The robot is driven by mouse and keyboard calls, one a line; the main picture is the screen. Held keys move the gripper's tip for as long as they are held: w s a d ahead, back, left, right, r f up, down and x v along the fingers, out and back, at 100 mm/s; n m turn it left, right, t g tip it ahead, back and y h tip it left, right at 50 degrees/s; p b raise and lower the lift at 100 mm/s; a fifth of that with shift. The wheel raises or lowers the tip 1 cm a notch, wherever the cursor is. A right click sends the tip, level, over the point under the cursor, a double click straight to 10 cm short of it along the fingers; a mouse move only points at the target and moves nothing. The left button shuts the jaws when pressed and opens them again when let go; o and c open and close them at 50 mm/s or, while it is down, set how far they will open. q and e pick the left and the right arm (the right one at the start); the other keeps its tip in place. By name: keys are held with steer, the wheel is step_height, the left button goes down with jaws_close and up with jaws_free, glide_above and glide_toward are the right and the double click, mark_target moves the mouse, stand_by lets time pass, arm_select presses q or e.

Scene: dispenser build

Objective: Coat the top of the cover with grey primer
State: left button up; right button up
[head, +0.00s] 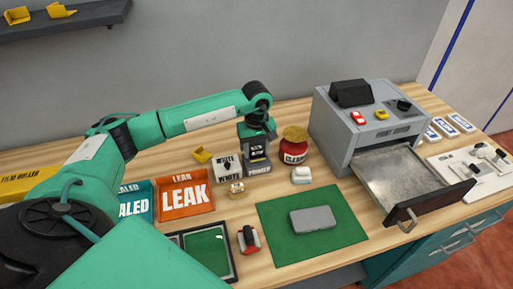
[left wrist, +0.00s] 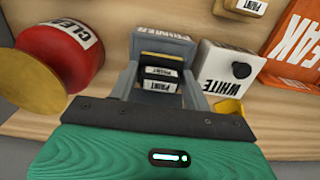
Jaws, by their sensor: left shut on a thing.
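The cover (head: 312,219) is a flat grey rounded plate lying on a green mat (head: 275,247) at the front middle of the bench. The grey primer container (head: 258,169), labelled PRIMER, stands at the back of the bench, beyond the cover. My left gripper (head: 257,149) points down over it and is shut on it. In the left wrist view the gripper (left wrist: 163,84) has its fingers on both sides of the grey container (left wrist: 165,45); dark pieces with white labels show between them. The fingertips' contact is partly hidden. My right gripper is not in view.
A white box (head: 227,165) stands left of the primer and a red CLEAR container (head: 293,146) right of it. Orange LEAK tray (head: 187,213), framed green pad (head: 235,271) and red-and-black tool (head: 249,240) lie nearer. A grey machine (head: 365,122) with its drawer (head: 405,180) open stands right.

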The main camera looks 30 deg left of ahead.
mark_target(257, 148)
arm_select(q)
steer(key=shift+f+b, duration=0.45)
stand_by(0.8)
steer(key=shift+s+a+f, duration=0.1)
steer(key=shift+f, duration=0.15)
stand_by(0.5)
steer(key=shift+r+p, duration=0.45)
steer(key=shift+r, duration=0.85)
steer(key=shift+r+p, duration=1)
steer(key=shift+r, duration=1.35)
